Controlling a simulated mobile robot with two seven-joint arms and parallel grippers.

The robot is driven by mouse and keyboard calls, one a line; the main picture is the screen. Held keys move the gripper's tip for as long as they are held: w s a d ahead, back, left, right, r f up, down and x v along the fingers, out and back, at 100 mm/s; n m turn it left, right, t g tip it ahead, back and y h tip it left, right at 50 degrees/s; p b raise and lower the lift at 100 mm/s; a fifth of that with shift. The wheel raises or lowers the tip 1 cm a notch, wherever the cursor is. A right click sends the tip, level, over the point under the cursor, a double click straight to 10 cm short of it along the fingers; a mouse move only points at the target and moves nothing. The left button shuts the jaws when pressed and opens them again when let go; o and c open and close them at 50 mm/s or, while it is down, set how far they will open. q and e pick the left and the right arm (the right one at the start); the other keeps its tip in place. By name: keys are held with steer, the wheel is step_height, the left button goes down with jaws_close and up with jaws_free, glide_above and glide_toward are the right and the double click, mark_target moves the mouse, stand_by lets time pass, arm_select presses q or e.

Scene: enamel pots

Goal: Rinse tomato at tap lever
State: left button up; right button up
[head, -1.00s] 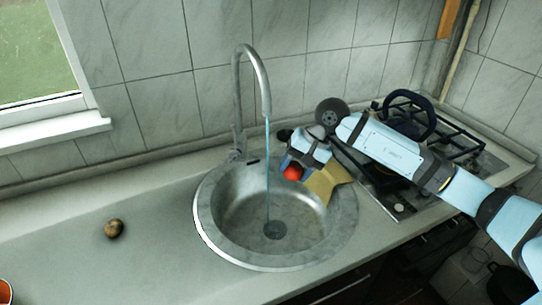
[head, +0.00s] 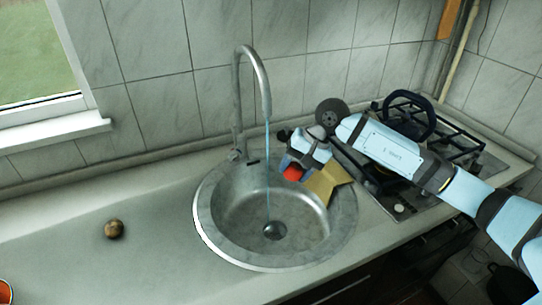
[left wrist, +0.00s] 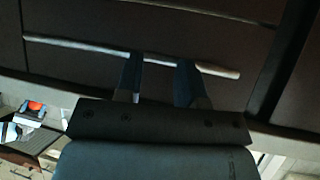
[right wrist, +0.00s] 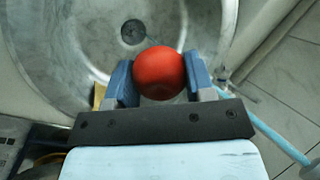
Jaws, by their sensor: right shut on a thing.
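The red tomato (head: 293,173) is above the right side of the round metal sink (head: 212,231). My right gripper (right wrist: 160,75) is shut on it, with one blue finger on each side in the right wrist view. The curved tap (head: 238,100) stands at the back left of the sink. A thin water stream (head: 268,170) falls from its spout towards the drain (head: 275,231). The tomato is to the right of the stream, apart from it. My left gripper (left wrist: 160,82) is open and empty in the left wrist view, facing a dark cabinet front; it is outside the head view.
A yellow angular thing (head: 328,182) is at the sink's right rim, close to my right gripper. A stove (head: 465,150) with dark cookware is to the right. A brown round thing (head: 114,229) lies on the left worktop, which is otherwise mostly clear. A long handle (left wrist: 80,47) crosses the cabinet front.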

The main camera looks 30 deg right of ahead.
arm_select(q)
steer(key=shift+f, duration=0.3)
arm_select(e)
steer(key=s+r, duration=0.4)
steer(key=s, duration=0.1)
steer(key=shift+d, duration=0.3)
arm_select(q)
steer(key=shift+c, duration=0.4)
